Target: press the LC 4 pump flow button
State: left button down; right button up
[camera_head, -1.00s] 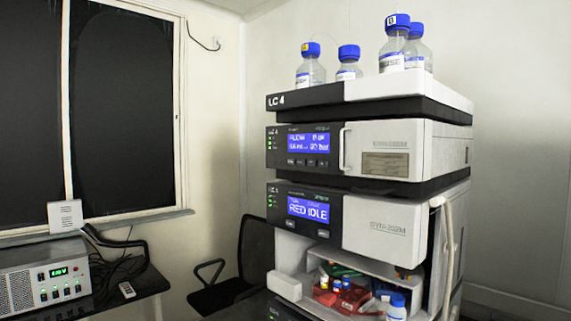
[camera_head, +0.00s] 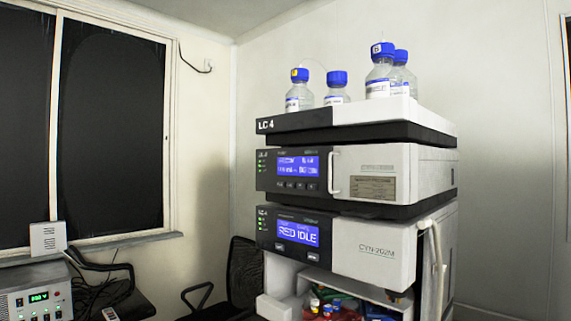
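The LC 4 stack (camera_head: 265,125) stands right of centre, with its "LC 4" label on the black front edge of the top tray. Below the tray is the pump module (camera_head: 374,160), with a lit blue display (camera_head: 298,165) and a row of small dark buttons (camera_head: 297,186) under it. The button labels are too small to read. A second module (camera_head: 374,249) below shows "RED IDLE" on its blue display (camera_head: 298,232), with two buttons beneath. Neither of my grippers is in view.
Several blue-capped bottles (camera_head: 299,92) stand on the top tray. A black chair (camera_head: 243,270) is left of the stack. A bench instrument (camera_head: 36,295) sits at the lower left below a dark window (camera_head: 110,130). Pale tubing (camera_head: 437,265) hangs at the stack's right side.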

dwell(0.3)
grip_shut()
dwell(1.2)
